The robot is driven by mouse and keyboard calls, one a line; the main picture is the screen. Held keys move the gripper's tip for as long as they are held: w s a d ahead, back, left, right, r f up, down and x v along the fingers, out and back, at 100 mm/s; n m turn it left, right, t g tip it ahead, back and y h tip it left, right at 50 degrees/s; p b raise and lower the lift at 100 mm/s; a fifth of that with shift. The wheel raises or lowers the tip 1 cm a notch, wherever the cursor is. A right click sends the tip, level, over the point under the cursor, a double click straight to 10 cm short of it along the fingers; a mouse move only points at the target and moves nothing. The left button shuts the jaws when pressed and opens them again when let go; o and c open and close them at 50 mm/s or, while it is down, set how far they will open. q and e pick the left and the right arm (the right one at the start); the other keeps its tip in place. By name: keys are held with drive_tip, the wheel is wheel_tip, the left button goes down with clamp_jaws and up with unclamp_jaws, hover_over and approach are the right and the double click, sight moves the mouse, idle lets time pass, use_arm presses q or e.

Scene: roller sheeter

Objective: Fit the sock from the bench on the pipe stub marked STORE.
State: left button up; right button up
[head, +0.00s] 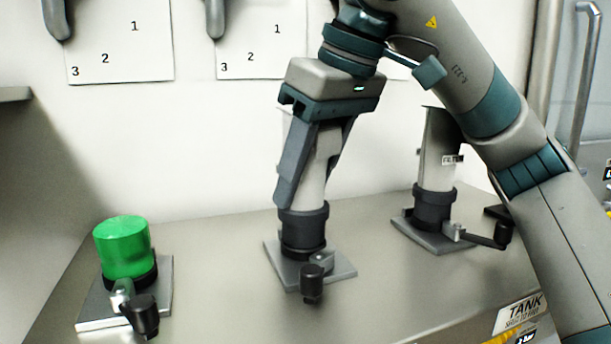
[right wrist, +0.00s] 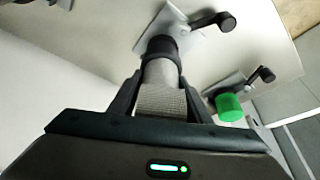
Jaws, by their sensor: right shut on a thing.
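My right gripper (head: 310,195) is shut on a pale grey woven sock (head: 313,180), with a dark finger on each side of it. The sock's weave shows between the fingers in the right wrist view (right wrist: 160,100). It stands upright, and its lower end meets the black collar of the middle pipe stub (head: 303,230). I cannot tell how far it goes around the stub. No STORE mark is readable; any label on the middle stub is hidden. My left gripper is not in view.
A green cap (head: 124,248) covers the left stub. A similar grey sleeve (head: 437,150) with a small tag stands on the right stub. Each stub has a black-knobbed lever at its base. A TANK sign (head: 522,314) is at the bench's (head: 205,270) front right.

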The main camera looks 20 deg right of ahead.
drive_tip(key=shift+f, duration=0.25)
idle(0.3)
drive_tip(key=o, duration=1.3)
drive_tip(key=shift+s, duration=0.1)
